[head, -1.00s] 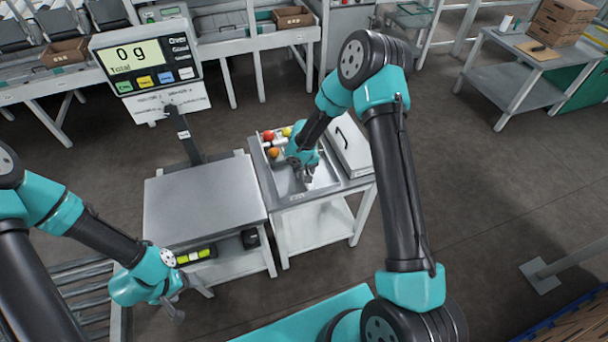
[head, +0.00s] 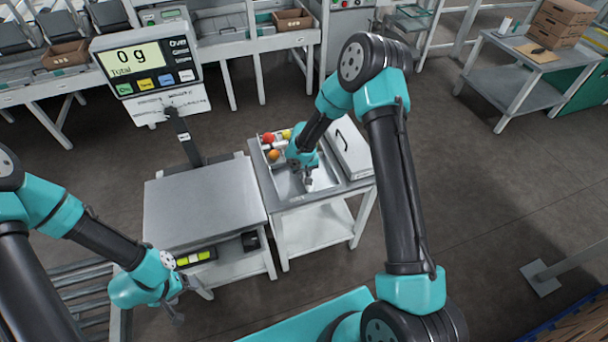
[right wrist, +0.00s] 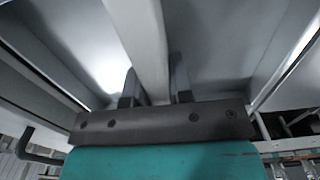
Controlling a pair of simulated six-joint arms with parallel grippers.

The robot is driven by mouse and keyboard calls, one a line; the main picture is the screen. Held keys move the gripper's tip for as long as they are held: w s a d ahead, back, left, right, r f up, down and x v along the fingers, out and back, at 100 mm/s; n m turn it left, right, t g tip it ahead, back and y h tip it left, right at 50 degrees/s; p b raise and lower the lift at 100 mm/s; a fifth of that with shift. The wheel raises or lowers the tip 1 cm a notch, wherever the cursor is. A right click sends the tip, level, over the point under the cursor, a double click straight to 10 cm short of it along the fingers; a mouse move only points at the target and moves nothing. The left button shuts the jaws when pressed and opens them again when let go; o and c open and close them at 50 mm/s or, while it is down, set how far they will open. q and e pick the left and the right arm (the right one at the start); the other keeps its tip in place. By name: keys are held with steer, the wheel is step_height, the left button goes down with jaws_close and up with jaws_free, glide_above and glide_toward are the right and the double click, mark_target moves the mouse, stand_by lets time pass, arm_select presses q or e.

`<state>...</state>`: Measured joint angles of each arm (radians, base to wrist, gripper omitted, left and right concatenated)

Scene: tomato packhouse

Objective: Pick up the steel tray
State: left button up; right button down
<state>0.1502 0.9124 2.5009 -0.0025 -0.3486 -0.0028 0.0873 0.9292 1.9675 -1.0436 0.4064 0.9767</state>
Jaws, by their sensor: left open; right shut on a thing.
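The steel tray (head: 291,194) lies on the small white stand right of the scale platform. My right gripper (head: 307,184) reaches down into it from above, partly hidden by its own wrist. In the right wrist view a pale grey upright strip (right wrist: 150,45) runs between the two fingers of this gripper (right wrist: 155,88), with grey metal walls on both sides. The gripper is shut on this strip, which looks like part of the tray. My left gripper (head: 195,306) is open and empty, low at the front left of the scale platform.

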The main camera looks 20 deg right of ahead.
steer(key=shift+r, duration=1.65)
steer(key=s+a, duration=0.3)
steer(key=s, duration=0.4)
steer(key=s+a+r, duration=0.1)
steer(key=s+a, duration=0.2)
steer(key=s, duration=0.4)
steer(key=shift+s+a+r, duration=0.2)
steer(key=shift+s+r, duration=0.1)
steer(key=shift+s, duration=0.05)
